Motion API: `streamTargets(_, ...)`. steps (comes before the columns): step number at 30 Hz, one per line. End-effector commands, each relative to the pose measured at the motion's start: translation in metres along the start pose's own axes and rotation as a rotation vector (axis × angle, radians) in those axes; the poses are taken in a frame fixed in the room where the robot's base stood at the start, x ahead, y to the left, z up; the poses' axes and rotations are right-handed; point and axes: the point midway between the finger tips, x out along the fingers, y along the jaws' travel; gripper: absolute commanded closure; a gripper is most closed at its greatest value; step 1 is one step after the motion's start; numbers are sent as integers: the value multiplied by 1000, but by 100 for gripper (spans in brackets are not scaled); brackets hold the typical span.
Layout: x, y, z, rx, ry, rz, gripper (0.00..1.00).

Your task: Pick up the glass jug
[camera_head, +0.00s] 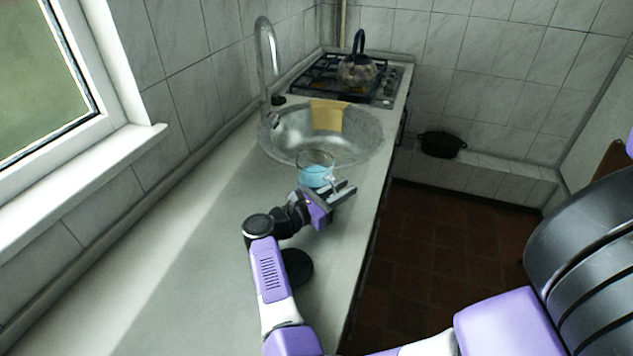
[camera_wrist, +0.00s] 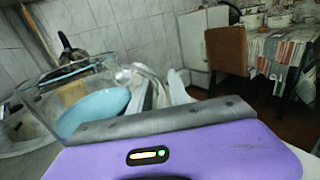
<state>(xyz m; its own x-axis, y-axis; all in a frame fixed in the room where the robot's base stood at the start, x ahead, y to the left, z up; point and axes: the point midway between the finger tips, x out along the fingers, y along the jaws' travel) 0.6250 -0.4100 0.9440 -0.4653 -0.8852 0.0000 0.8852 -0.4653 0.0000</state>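The glass jug (camera_head: 315,165) is clear with pale blue in its lower part. It stands upright on the counter, at the near edge of the sink. In the wrist view the jug (camera_wrist: 90,95) fills the left side, its rim and blue content close to the camera. Its handle (camera_wrist: 140,74) points toward my fingers. My gripper (camera_head: 344,190) is on the near right side of the jug, at handle height. Its two fingers are apart, and the wrist view shows them (camera_wrist: 165,92) near the handle. I cannot tell whether they touch it.
A round metal sink (camera_head: 358,148) with a tall faucet (camera_head: 269,55) and a yellow cloth (camera_head: 328,115) lies behind the jug. A kettle (camera_head: 357,73) sits on the stove (camera_head: 318,78). A black pot (camera_head: 441,144) is on a ledge. The near counter (camera_head: 180,260) is mostly clear.

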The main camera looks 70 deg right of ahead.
Motion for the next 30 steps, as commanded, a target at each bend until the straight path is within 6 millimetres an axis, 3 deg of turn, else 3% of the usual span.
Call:
streamTargets(8,4,0,-1,0,0,0,78)
streamTargets(12,4,0,-1,0,0,0,100)
streamTargets(30,4,0,-1,-2,0,-1,100)
